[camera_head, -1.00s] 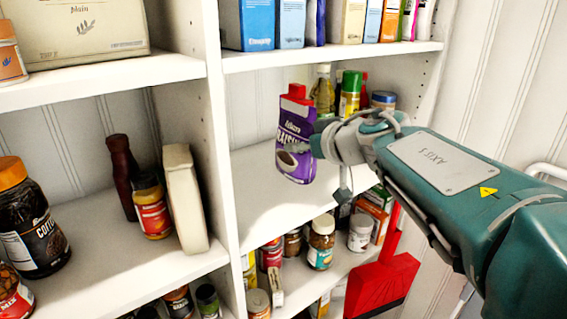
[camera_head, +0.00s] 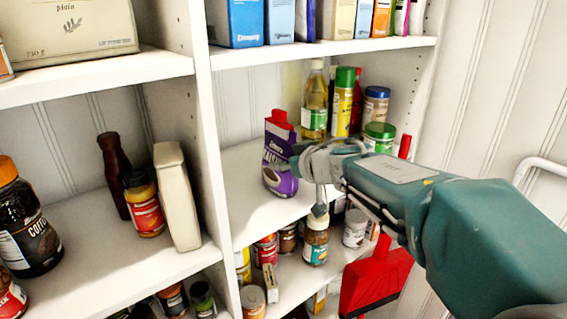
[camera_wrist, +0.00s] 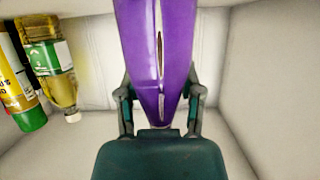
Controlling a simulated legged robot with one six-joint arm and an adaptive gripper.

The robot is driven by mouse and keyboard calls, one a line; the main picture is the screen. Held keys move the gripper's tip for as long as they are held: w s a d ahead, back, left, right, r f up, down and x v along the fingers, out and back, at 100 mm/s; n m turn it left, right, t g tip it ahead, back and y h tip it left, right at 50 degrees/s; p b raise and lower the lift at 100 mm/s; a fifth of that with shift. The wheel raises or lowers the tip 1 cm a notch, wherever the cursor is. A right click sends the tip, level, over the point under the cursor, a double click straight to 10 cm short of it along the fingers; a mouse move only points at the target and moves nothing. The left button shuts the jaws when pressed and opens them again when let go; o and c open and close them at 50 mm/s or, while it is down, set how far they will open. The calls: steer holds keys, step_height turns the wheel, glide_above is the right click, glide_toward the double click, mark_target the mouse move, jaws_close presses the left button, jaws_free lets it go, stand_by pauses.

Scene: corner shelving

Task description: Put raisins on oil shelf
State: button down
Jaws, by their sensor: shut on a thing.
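The raisins (camera_head: 280,160) are a purple pack with a red cap, upright at the front left of the middle shelf (camera_head: 250,212) in the head view. My gripper (camera_head: 298,165) is shut on the pack from its right side. In the wrist view the purple pack (camera_wrist: 157,60) stands between the two fingers (camera_wrist: 160,100). The oil bottle (camera_head: 315,105), clear with yellow oil and a green label, stands on the same shelf behind and right of the pack. It also shows in the wrist view (camera_wrist: 55,75). I cannot tell whether the pack's base touches the shelf.
A green-capped yellow bottle (camera_head: 342,102) and jars (camera_head: 376,108) crowd the right back of this shelf. The shelf's left part is bare. A vertical divider (camera_head: 205,150) stands at the left. Boxes (camera_head: 245,22) fill the shelf above; jars (camera_head: 315,240) stand below.

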steer(key=shift+w+a+f, duration=0.1)
steer(key=shift+a+f, duration=0.05)
steer(key=shift+f, duration=0.05)
steer(key=shift+c, duration=1.2)
jaws_free()
steer(key=s+d+r+m+t+h, duration=0.3)
steer(key=s+d+r+t+h, duration=0.2)
steer(key=s+d+r, duration=0.45)
steer(key=s+d+f+m+g+h, duration=0.2)
steer(key=s+d+f+m+h, duration=0.25)
steer(key=d, duration=0.25)
steer(key=s+a+f+g+y, duration=0.1)
steer(key=s+f+g, duration=0.3)
steer(key=s+f, duration=0.4)
steer(key=s+a+f+g+y, duration=0.1)
steer(key=s+a+f+g, duration=0.3)
steer(key=s+f, duration=0.4)
steer(key=shift+a+n+g, duration=0.15)
steer(key=shift+n+g, duration=0.25)
steer(key=shift+n, duration=0.05)
